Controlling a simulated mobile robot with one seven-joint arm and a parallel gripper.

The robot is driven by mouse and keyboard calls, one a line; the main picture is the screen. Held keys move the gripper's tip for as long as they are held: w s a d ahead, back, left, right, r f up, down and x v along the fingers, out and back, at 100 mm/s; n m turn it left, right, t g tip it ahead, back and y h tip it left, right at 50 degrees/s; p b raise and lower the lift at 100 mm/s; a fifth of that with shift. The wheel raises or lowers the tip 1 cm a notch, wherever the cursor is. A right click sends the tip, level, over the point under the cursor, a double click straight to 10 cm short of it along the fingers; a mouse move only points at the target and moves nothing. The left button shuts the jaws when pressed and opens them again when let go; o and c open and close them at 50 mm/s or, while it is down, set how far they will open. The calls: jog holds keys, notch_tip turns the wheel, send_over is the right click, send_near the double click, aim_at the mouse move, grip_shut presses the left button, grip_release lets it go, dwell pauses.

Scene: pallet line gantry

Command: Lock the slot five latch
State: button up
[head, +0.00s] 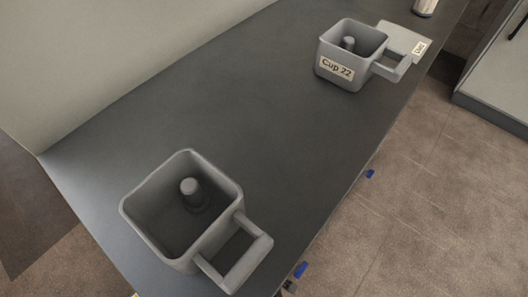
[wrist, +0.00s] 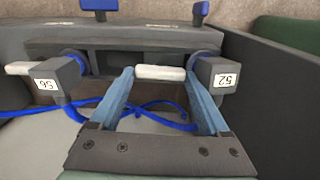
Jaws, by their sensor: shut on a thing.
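My gripper (wrist: 162,76) shows in the wrist view, its two blue fingers closed on the ends of a short white bar (wrist: 160,72). The bar lies level in front of a dark recessed housing (wrist: 120,58). A grey block with a white tag (wrist: 221,80) stands just right of the fingers, and another tagged block (wrist: 47,83) stands at the left. The tag characters look like 52 and 56, but their reading is unsure. I cannot tell which part is the slot five latch. My gripper is not seen in the head view.
Blue cables (wrist: 160,104) run below the housing. Blue tabs (wrist: 200,12) stick up above it. A dark wall (wrist: 262,90) closes the right side. In the head view, two grey cups (head: 180,237) and (head: 338,88) stand on a dark bench (head: 225,110), its middle clear.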

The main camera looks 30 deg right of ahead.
jog(key=shift+s+d+f+n, duration=0.1)
jog(key=shift+s+f+n, duration=0.2)
jog(key=shift+s, duration=0.35)
jog(key=o, duration=1.2)
jog(key=shift+r, duration=0.25)
jog(key=shift+w+r+p, duration=0.1)
jog(key=shift+r+p, duration=0.5)
jog(key=shift+p, duration=0.2)
jog(key=r+p, duration=0.4)
jog(key=w+r+p, duration=0.1)
jog(key=r+p, duration=0.1)
jog(key=r, duration=0.1)
jog(key=shift+d, duration=0.1)
